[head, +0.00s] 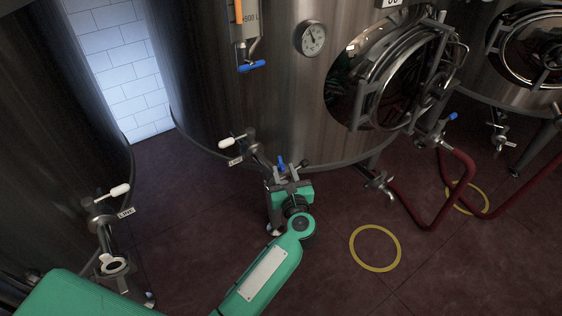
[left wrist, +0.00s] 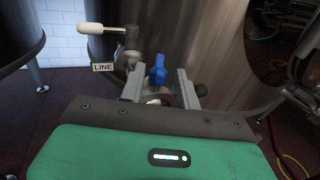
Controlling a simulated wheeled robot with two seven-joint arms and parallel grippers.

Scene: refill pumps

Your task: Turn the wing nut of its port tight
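A small blue part (head: 281,163) that looks like the wing nut stands on a port low at the front of the middle steel tank. In the left wrist view the blue part (left wrist: 158,71) shows between the two grey fingers of my left gripper (left wrist: 160,79), with a gap on each side. My left gripper (head: 289,182) is open, with its fingers around the port. The clamp and pipe end below the blue part are mostly hidden by the fingers and the green gripper body. My right gripper is not in view.
A white-handled valve (head: 232,141) labelled LINE sits left of the port; another white-handled valve (head: 115,191) is further left. A red hose (head: 432,216) runs along the floor on the right. A yellow floor ring (head: 375,248) is empty, with clear floor around it.

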